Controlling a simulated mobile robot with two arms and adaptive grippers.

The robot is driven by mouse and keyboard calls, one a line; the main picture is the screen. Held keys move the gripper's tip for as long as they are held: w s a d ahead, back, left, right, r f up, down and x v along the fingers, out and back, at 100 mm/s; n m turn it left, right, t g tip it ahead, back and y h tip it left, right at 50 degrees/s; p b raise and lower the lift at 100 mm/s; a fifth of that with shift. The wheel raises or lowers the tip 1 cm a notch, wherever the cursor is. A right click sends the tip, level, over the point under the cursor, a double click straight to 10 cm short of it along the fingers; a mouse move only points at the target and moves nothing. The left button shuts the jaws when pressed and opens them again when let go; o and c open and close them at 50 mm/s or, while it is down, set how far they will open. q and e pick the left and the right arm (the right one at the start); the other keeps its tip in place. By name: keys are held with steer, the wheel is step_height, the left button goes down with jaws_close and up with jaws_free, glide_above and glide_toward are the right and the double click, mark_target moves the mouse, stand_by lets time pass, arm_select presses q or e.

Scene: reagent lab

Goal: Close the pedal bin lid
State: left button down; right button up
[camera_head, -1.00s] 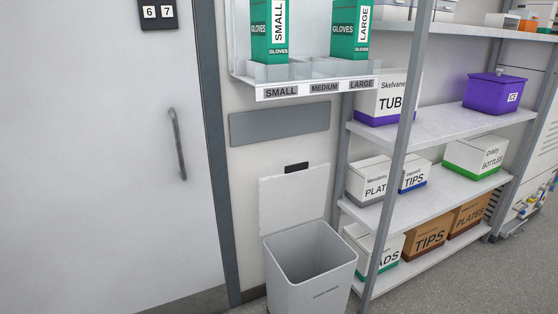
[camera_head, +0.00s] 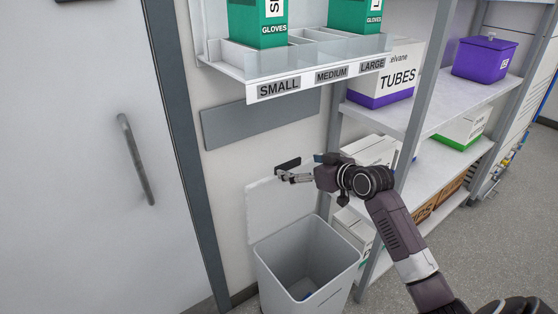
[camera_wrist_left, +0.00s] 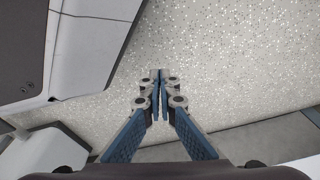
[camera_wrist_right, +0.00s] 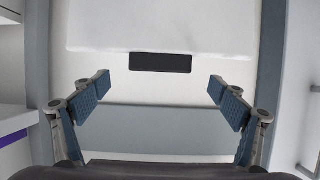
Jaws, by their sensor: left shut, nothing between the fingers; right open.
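The pedal bin (camera_head: 338,280) stands against the wall, its mouth open and something small and blue inside. Its white lid (camera_head: 270,212) is raised upright behind it, with a black tab (camera_head: 288,164) at the top edge. The lid (camera_wrist_right: 170,25) and tab (camera_wrist_right: 160,62) also show in the right wrist view. My right gripper (camera_head: 282,176) is open in front of the lid's top edge, close to the tab; in its wrist view the fingers (camera_wrist_right: 160,86) are spread either side of the tab with nothing between them. My left gripper (camera_wrist_left: 160,76) is shut and empty above the floor, out of the head view.
A glove dispenser shelf (camera_head: 318,78) juts from the wall above my right gripper. A metal shelving unit (camera_head: 437,170) with boxes stands right of the bin, close to my right arm. A grey door (camera_head: 75,160) is at the left.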

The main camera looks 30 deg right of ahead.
mark_target(289, 164)
steer(key=x, duration=0.5)
steer(key=shift+w+f+b, duration=0.1)
steer(key=shift+f+b, duration=0.05)
steer(key=shift+b, duration=0.15)
steer(key=shift+w+a+f, duration=0.1)
steer(key=shift+w+f, duration=0.1)
steer(key=shift+w, duration=0.3)
arm_select(q)
steer(key=shift+w+d+r, duration=0.2)
steer(key=shift+w+r, duration=0.8)
steer(key=shift+w, duration=0.2)
steer(key=shift+s, duration=0.15)
